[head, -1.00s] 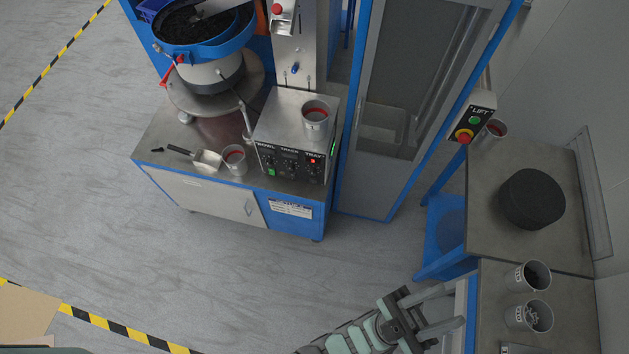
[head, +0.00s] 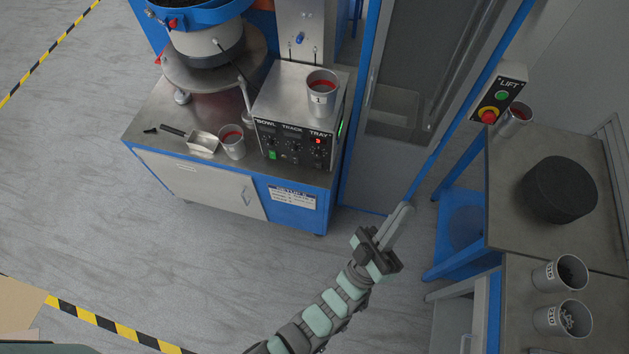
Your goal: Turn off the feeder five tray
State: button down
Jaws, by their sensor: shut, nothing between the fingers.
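The feeder's control box (head: 265,105) stands on the blue and steel cabinet at the centre. Its front panel is labelled BOWL, TRACK and TRAY. The TRAY section (head: 318,141) is at the right of the panel and has a lit red display. A green lit switch (head: 272,154) is under BOWL. The small knobs and switches under TRAY are too small to read clearly. My gripper (head: 407,209) is shut and empty. It is in front of the tall enclosure, to the lower right of the panel and clear of it.
A cup (head: 322,88) marked 1 stands on the control box. Another cup (head: 231,146) and a scoop (head: 203,142) sit left of the panel. The LIFT box (head: 499,100) is at the right, above a bench with a black disc (head: 558,190) and cups. Floor before the cabinet is clear.

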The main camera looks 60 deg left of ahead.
aim_at(316, 164)
jog(key=s+a+f+n+g+b, duration=0.3)
jog(key=a+f+b, duration=0.6)
jog(key=f, duration=0.6)
jog(key=s+a+f+n+g+y+b, duration=0.1)
jog(key=s+a+f+n+g+b, duration=0.2)
jog(key=f, duration=1.3)
jog(key=s+a+f+n+g+b, duration=0.3)
jog(key=a+f+n+g+b, duration=0.4)
jog(key=a+f+b, duration=0.8)
jog(key=f+n, duration=0.1)
jog(key=n, duration=0.1)
jog(key=shift+n+y+b, duration=0.4)
jog(key=b+x, duration=0.3)
jog(key=x, duration=1)
jog(key=shift+w+a+b, duration=0.2)
jog(key=shift+a+b, duration=0.1)
jog(key=shift+b, duration=0.05)
jog(key=shift+w+r, duration=0.1)
jog(key=shift+r, duration=0.1)
